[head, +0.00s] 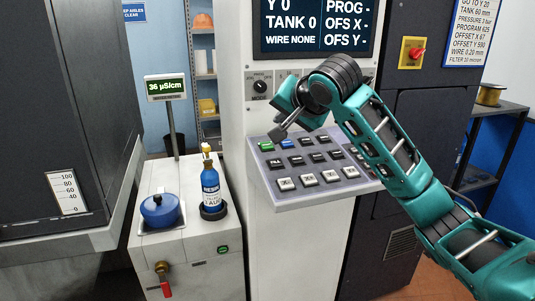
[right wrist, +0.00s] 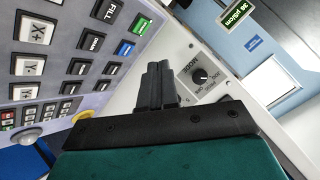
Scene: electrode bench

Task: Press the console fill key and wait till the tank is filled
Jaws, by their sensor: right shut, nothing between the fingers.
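The console keypad panel (head: 325,198) slopes out from the light column and carries rows of keys. The fill key (head: 275,162) is dark, below the green key at the panel's left; it also shows at the top left of the right wrist view (right wrist: 104,11). My right gripper (head: 276,136) is shut and empty, just above the green and blue keys, apart from the fill key. In the right wrist view its closed fingers (right wrist: 157,78) point past the key rows. The screen (head: 315,25) reads TANK 0. The tank scale (head: 67,192) runs from 0 to 100. My left gripper is not in view.
A white cabinet (head: 190,262) left of the console bears a blue-lidded pot (head: 160,211) and a blue bottle (head: 211,188). A meter on a post (head: 165,87) reads 36 µS/cm. A mode knob (head: 260,87) sits above the keypad.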

